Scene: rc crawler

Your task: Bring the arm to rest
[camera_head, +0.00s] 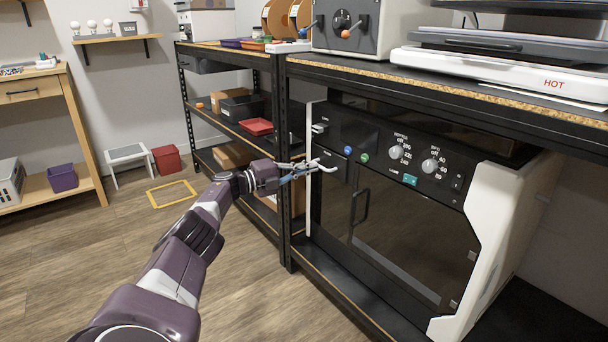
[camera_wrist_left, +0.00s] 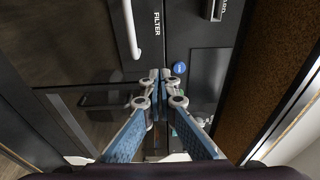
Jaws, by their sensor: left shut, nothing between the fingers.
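My left arm reaches in from the bottom left of the head view. Its left gripper (camera_head: 312,168) is in front of the upper left part of a black machine (camera_head: 400,230) with white side panels. The fingers are together and hold nothing. In the left wrist view the gripper (camera_wrist_left: 163,76) points at the machine's dark front, with its blue-padded fingers meeting at the tips. A blue button (camera_wrist_left: 180,68) and a white bar handle (camera_wrist_left: 130,30) beside the word FILTER show close to the tips. I cannot tell whether the fingers touch the front. My right gripper is not in view.
A black shelf rack (camera_head: 287,150) stands left of the machine, close to my forearm. A worktop (camera_head: 450,82) with equipment lies above the machine. Floor at left is mostly clear, with a yellow frame (camera_head: 172,194), white stool (camera_head: 128,155) and red bin (camera_head: 167,159).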

